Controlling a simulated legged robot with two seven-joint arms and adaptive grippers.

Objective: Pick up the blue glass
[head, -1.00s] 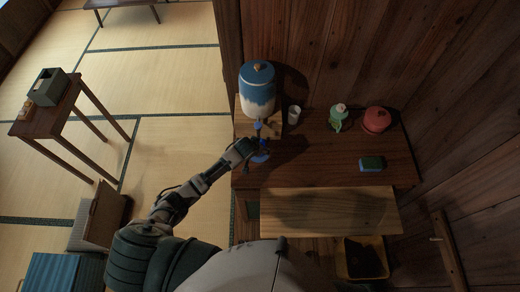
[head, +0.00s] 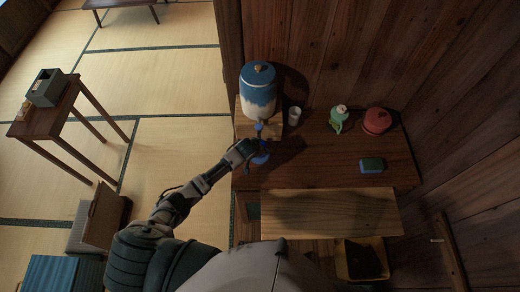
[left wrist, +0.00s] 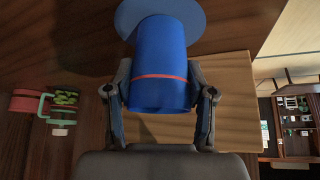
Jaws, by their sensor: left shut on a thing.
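The blue glass (left wrist: 158,50), with a thin red band around it, fills the middle of the left wrist view. My left gripper (left wrist: 160,88) is shut on it, one finger on each side near the band. A flat round blue disc (left wrist: 190,16) shows by the far end of the glass; I cannot tell whether the two touch. In the head view my left gripper (head: 257,149) is over the left end of the dark wooden counter (head: 320,172), hiding much of the glass. My right gripper is not in view.
A blue-and-white dispenser (head: 258,92) stands on a wooden block behind the gripper. The counter's middle is clear. A wooden wall rises behind.

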